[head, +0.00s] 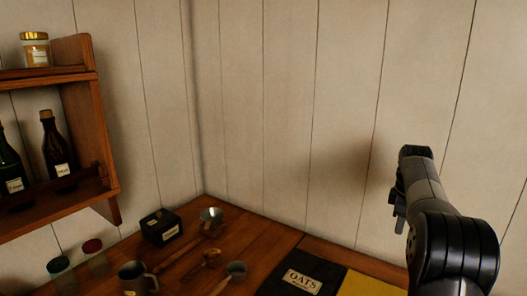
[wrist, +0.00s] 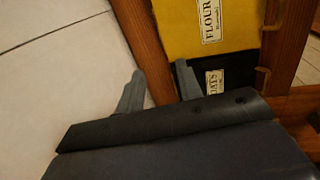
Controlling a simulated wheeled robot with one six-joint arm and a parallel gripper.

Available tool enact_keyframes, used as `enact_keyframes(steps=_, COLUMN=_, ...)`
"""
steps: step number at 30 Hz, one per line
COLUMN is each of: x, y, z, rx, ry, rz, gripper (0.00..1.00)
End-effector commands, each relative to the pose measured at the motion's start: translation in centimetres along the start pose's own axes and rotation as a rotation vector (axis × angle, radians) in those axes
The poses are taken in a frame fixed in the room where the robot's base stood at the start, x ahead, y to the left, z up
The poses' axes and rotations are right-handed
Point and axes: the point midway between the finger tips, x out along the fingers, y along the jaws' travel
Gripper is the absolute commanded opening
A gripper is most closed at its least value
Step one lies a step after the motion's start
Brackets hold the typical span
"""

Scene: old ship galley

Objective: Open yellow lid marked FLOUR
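The yellow lid marked FLOUR (wrist: 178,28) lies at the top of the wrist view, its white label at its right side. It appears flat and shut, and its far part is cut off by the frame. In the head view only a piece of the yellow lid (head: 369,286) shows at the bottom edge. My gripper (wrist: 161,88) has its two grey fingers apart with nothing between them. In the head view my gripper (head: 399,205) hangs at the right, above the counter and apart from the lid.
A black lid marked OATS (head: 298,279) lies left of the yellow one. Ladles (head: 236,270), a metal mug (head: 136,277), a black box (head: 160,227) and small jars (head: 95,258) stand on the counter's left. A bottle shelf (head: 75,197) hangs at left; plank walls stand behind.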

Motion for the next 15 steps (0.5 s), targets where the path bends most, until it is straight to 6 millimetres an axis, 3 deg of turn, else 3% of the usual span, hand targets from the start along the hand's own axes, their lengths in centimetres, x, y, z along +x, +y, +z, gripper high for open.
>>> enact_keyframes(steps=15, x=0.2, y=3.9, z=0.1, rx=0.000, ry=0.000, rz=0.001, gripper=0.34)
